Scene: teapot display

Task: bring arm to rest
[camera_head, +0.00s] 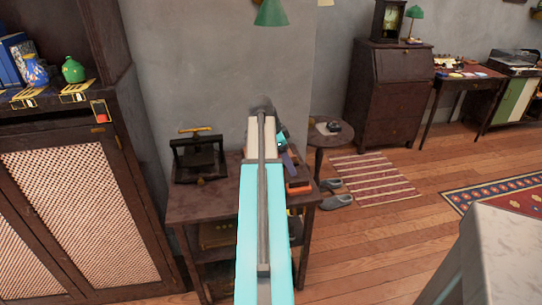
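My arm reaches forward from the bottom middle of the head view, with a long turquoise link and a grey bar along it. Its far end is over the small dark side table (205,205). Past the link, on its right, small dark and turquoise parts show that look like the wrist and my gripper (285,142). They are mostly hidden behind the link. The fingers cannot be made out, nor whether anything is held. A green pot (73,70) and a patterned blue pot (35,71) stand on the cabinet shelf at left, away from the arm.
The dark cabinet (122,180) with lattice doors fills the left. A black press (199,158) stands on the side table, left of the arm. A round stool (331,139), slippers (338,200) and a striped rug (374,181) lie beyond. A pale counter (505,255) is at lower right. Open wooden floor lies between.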

